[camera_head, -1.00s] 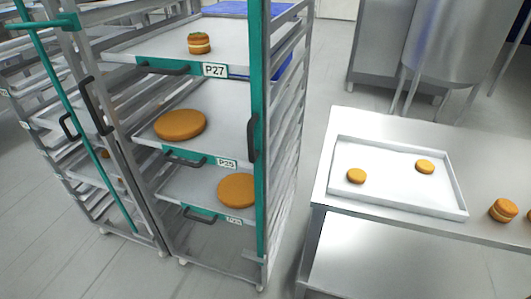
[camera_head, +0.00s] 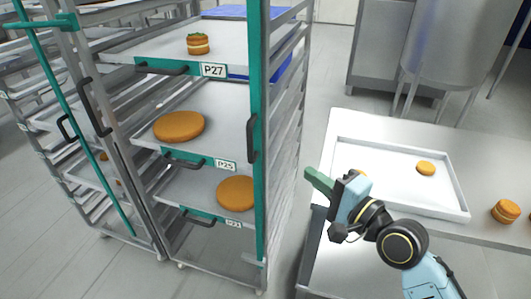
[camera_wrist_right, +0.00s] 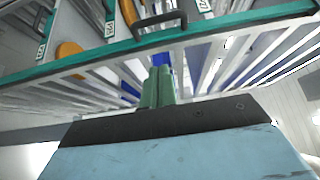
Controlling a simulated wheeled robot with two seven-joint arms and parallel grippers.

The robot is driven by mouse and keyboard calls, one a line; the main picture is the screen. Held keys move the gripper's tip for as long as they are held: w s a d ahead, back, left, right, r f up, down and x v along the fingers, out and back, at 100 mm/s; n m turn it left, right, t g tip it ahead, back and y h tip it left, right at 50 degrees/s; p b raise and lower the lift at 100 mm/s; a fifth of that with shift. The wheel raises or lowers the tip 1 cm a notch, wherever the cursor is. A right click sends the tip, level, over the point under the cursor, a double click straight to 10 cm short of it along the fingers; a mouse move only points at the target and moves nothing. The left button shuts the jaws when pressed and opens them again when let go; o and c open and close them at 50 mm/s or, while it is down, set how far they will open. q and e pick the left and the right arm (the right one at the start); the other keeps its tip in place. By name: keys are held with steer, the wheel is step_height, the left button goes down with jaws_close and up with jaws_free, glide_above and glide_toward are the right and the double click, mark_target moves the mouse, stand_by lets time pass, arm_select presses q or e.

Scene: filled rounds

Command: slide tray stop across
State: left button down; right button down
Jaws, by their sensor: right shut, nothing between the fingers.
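A tall metal rack holds trays behind a teal upright bar (camera_head: 259,190) with a black handle (camera_head: 252,138) on its right front side. A thin teal rod (camera_head: 75,125) slants down the front of the rack at left. I cannot tell for certain which of these is the tray stop. My right gripper (camera_head: 319,182) is shut and empty, to the right of the teal bar and apart from it. In the right wrist view the green fingers (camera_wrist_right: 160,86) are together, below the teal bar (camera_wrist_right: 215,27) and its black handle (camera_wrist_right: 160,21). My left gripper is not in view.
The rack's trays carry a filled round (camera_head: 198,44) and large orange rounds (camera_head: 179,126). At right a steel table (camera_head: 345,121) holds a white tray (camera_head: 400,147) with small rounds, partly hidden by my arm. Open floor lies between rack and table.

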steer(key=s+a+x, duration=0.1)
steer(key=a+x, duration=0.1)
steer(key=x, duration=1)
steer(key=shift+a, duration=0.4)
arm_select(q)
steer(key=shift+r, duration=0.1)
